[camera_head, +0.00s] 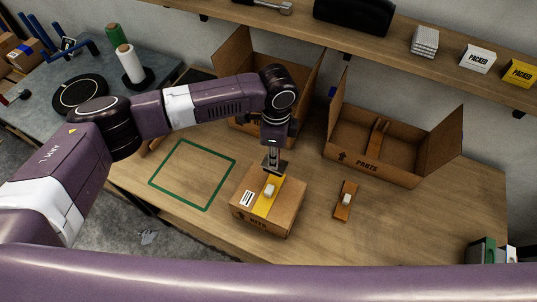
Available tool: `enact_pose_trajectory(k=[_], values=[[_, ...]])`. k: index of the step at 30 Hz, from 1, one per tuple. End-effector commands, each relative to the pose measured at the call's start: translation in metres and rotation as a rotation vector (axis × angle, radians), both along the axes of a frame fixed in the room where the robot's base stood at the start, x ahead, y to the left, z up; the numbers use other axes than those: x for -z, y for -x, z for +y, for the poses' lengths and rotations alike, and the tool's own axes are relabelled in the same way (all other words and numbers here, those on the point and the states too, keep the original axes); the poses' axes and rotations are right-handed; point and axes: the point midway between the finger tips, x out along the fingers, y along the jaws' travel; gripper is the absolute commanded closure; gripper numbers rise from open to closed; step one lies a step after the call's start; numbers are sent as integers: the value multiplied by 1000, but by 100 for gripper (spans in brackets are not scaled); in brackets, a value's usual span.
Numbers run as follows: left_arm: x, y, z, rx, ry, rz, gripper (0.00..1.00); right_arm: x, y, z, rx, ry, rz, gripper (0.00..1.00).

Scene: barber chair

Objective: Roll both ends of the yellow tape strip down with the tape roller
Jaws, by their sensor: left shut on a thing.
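My left gripper (273,170) points down over the far part of the box top and is shut on the tape roller. A small white part (270,190), which looks like the roller's, shows just below the fingers over the strip; I cannot tell whether it touches. The gripper hides the strip's far end. My right gripper is not in view.
A brown piece with a white part (346,200) lies right of the box. An open PARTS carton (372,170) stands behind it, and another open carton (308,72) is behind my gripper. A green square outline (207,208) on the bench left of the box is empty. A shelf (390,50) runs above.

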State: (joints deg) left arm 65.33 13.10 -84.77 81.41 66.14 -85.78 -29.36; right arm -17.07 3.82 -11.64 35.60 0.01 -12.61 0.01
Motion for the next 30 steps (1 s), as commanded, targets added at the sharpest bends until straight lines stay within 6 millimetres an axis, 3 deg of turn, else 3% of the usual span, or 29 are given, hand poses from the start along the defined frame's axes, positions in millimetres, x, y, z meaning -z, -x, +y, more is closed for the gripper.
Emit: enact_pose_trajectory(k=[9, 17, 30], values=[[-1, 0, 0, 0, 0, 0, 100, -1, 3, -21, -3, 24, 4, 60], [-1, 1, 0, 0, 0, 1, 100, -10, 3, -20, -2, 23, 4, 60], [42, 1, -1, 1, 0, 1, 100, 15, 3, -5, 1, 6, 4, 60]])
